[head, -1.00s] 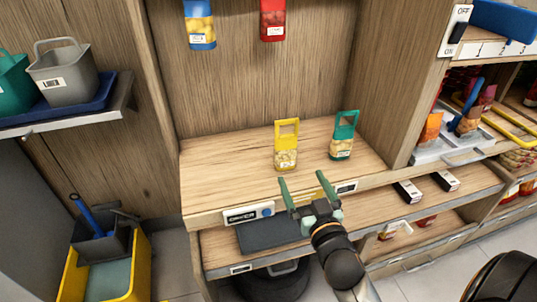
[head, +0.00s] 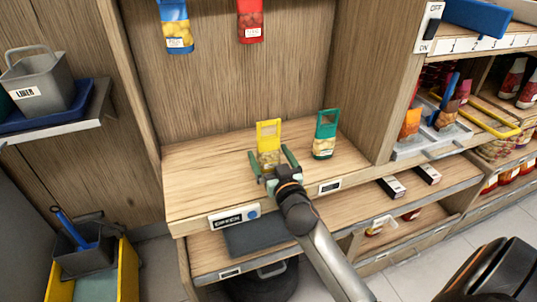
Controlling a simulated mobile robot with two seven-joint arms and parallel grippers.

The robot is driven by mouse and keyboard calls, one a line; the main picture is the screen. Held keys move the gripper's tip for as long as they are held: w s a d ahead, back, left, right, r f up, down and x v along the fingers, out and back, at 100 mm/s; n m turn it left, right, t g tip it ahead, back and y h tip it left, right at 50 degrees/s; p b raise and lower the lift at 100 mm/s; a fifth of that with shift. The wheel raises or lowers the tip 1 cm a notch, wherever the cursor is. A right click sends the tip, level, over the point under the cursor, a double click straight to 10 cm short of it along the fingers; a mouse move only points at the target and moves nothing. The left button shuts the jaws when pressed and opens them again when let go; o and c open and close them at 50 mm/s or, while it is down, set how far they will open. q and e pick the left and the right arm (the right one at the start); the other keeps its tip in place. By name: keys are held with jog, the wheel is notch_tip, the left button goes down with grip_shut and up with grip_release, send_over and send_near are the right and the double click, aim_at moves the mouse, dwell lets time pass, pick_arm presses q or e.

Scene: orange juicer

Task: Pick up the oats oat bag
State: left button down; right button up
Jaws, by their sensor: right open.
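A yellow-topped bag (head: 268,133) with a handle hole and pale contents stands upright on the wooden counter (head: 200,180). A similar green-topped bag (head: 325,132) stands to its right. Their labels are too small to read, so I cannot tell which holds oats. My right gripper (head: 268,152) is open at the yellow bag, with one finger on each side of its lower part in the picture. I cannot tell whether the fingers touch it. The gripper hides the bag's base. My left gripper is not in view.
A blue bag (head: 176,25) and a red bag (head: 251,20) hang on the back panel. A wooden side wall rises right of the green bag. A grey bin (head: 38,82) sits on a left shelf. The counter left of the yellow bag is clear.

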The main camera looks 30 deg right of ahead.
jog(key=shift+w+d, duration=0.15)
jog(key=shift+w, duration=0.5)
jog(key=shift+c, duration=0.4)
jog(key=c, duration=1.2)
